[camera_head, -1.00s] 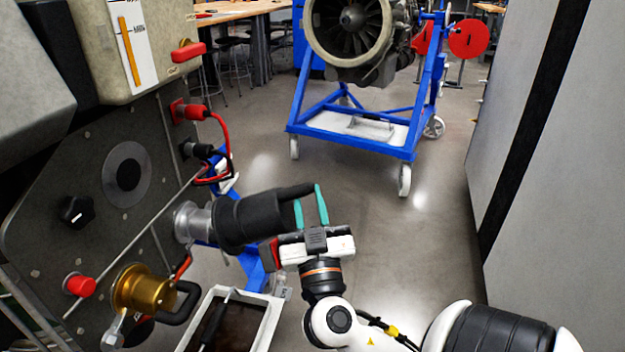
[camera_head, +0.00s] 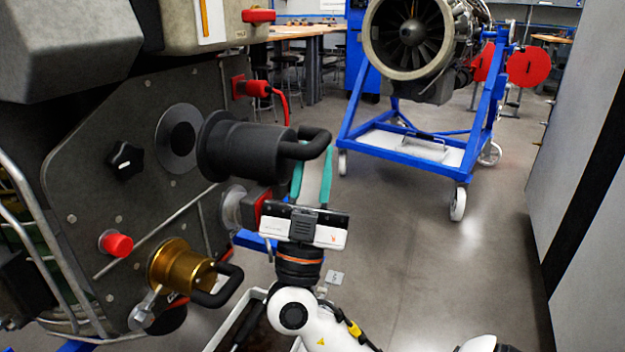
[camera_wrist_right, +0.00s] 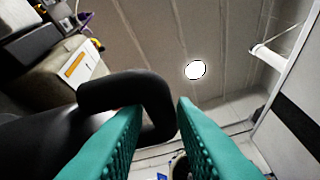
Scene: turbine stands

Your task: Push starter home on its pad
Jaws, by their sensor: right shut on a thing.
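The starter, which seems to be the black cylinder (camera_head: 250,150) with a wide flange and looped handle, is held in the air in the head view. Its flange is beside the right edge of the round grey pad (camera_head: 169,150) with a dark centre. A gap between them cannot be judged. My right gripper (camera_head: 311,172), with teal fingers, is shut on the starter's handle. In the right wrist view the handle (camera_wrist_right: 115,90) passes between the fingertips (camera_wrist_right: 160,112). My left gripper is not in view.
A silver round fitting (camera_head: 233,207) is below the starter, partly hidden. A gold cylinder with a black handle (camera_head: 180,266), a red knob (camera_head: 116,243) and a black knob (camera_head: 124,160) stand out from the panel. A blue engine stand (camera_head: 400,150) is behind; floor at right is clear.

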